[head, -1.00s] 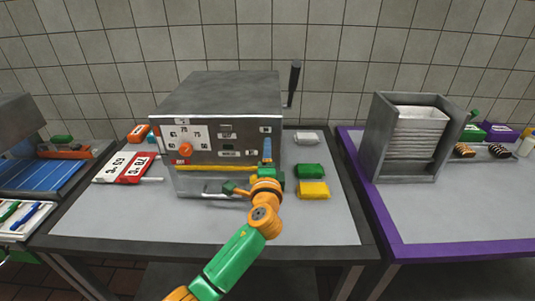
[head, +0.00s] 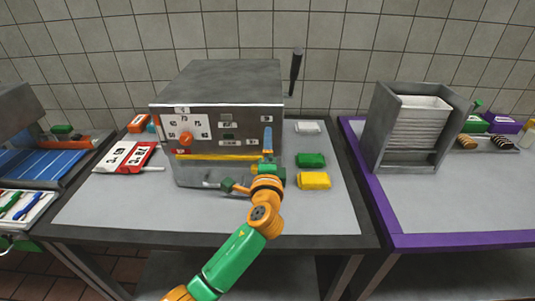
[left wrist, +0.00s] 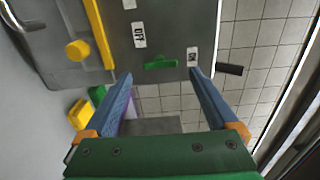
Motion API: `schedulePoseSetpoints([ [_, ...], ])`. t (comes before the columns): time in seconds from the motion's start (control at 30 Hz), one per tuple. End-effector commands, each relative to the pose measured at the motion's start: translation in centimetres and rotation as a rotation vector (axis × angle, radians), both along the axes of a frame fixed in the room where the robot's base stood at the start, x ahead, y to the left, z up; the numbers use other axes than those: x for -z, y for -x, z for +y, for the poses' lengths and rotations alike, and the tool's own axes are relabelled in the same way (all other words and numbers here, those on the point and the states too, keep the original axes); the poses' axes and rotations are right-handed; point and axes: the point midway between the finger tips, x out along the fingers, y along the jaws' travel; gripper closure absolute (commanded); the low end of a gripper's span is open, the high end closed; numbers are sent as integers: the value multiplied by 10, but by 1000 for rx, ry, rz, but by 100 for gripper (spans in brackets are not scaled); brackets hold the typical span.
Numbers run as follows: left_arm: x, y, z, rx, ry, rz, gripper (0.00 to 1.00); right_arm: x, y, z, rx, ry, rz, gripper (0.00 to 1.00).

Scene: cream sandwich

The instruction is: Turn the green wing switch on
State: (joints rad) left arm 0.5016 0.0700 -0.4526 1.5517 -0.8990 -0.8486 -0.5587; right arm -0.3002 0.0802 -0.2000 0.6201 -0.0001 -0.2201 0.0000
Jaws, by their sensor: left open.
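The green wing switch (left wrist: 160,63) shows in the left wrist view on the grey front panel, between an OFF label (left wrist: 139,35) and an ON label (left wrist: 192,57). In the head view my gripper hides it, on the right side of the metal machine (head: 215,80). My left gripper (left wrist: 161,76) is open, with its blue fingers on either side of the switch in the picture and nothing between them. Contact with the switch cannot be told. In the head view my left gripper (head: 267,140) is in front of the panel's right part. My right gripper is not in view.
An orange dial (head: 186,137) is on the panel's left, above a yellow band (head: 215,156). A green packet (head: 310,160) and a yellow packet (head: 314,180) lie right of the machine. A black lever (head: 296,70) sticks up at its right side. The table front is clear.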

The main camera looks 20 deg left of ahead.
Motion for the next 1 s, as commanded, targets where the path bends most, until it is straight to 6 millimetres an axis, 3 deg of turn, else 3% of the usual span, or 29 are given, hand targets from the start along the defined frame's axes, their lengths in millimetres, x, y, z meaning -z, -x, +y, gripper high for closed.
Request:
schedulePoseSetpoints([
  [0.1,2,22,-6,2,2,0,7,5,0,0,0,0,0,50],
  [0.27,2,41,-12,0,-1,0,7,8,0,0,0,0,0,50],
  [0.73,6,46,-10,-5,22,14,7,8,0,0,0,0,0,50],
  [0.77,15,50,-7,-11,55,34,7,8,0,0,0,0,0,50],
  [0.87,69,78,8,-63,290,166,7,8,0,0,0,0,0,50],
  [0.9,97,96,14,-99,413,236,7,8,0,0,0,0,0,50],
  [1.0,150,144,23,-197,677,386,7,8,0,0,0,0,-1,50],
])
